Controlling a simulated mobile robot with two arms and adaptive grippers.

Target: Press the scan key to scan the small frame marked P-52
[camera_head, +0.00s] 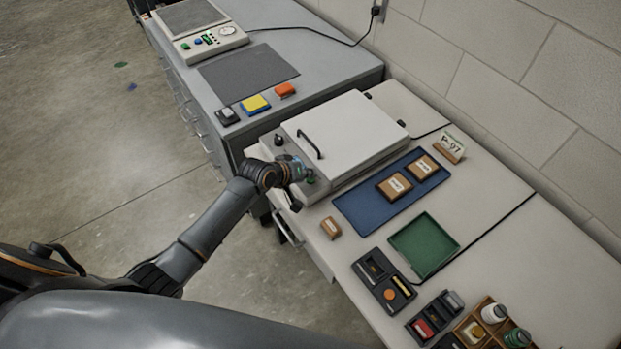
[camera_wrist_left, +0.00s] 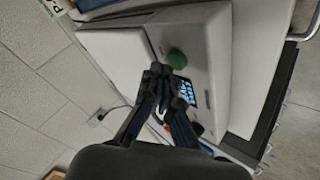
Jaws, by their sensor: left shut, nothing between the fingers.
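The scanner (camera_head: 345,135) is a pale box with a flat lid, shut, and a black handle on top. Its green key (camera_wrist_left: 177,59) shows on the front panel in the left wrist view, beside a small lit display (camera_wrist_left: 193,95). My left gripper (camera_head: 306,177) is at this panel, shut and empty. In the left wrist view its fingertips (camera_wrist_left: 160,72) are close to the green key; I cannot tell whether they touch it. Two small brown frames (camera_head: 394,186) (camera_head: 423,167) lie on a blue tray (camera_head: 356,212); their labels are too small to read. The scanner's inside is hidden. My right gripper is out of view.
A card (camera_head: 450,147) reading P-97 stands behind the blue tray. A small brown block (camera_head: 331,228), a green tray (camera_head: 444,259), a black tool holder (camera_head: 367,284) and a wooden bottle box (camera_head: 470,331) occupy the bench. The grey cabinet (camera_head: 335,60) carries a dark mat (camera_head: 247,75).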

